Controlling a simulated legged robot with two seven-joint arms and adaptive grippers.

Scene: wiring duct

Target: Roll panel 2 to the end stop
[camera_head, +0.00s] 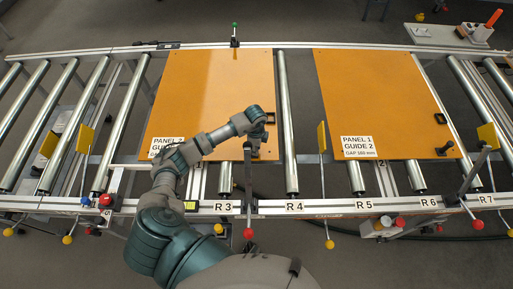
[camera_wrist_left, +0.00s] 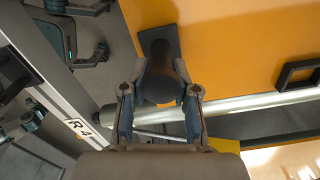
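Panel 2 (camera_head: 205,85) is an orange board lying on the rollers left of centre, labelled "PANEL 2 GUIDE 2". A dark knob on a square base stands near its front right corner, and it shows in the left wrist view (camera_wrist_left: 160,84). My left gripper (camera_head: 259,140) is over that corner. In the left wrist view its fingers (camera_wrist_left: 160,105) are apart on either side of the knob, with narrow gaps; no firm grip shows. My right gripper is in neither view. I cannot tell which part is the end stop.
Panel 1 (camera_head: 365,90), also orange, lies to the right beyond bare rollers. Bare rollers (camera_head: 120,115) lie left of panel 2. Yellow plates on rods (camera_head: 322,138) stand along the front rail. A black frame handle (camera_wrist_left: 300,75) sits on panel 2.

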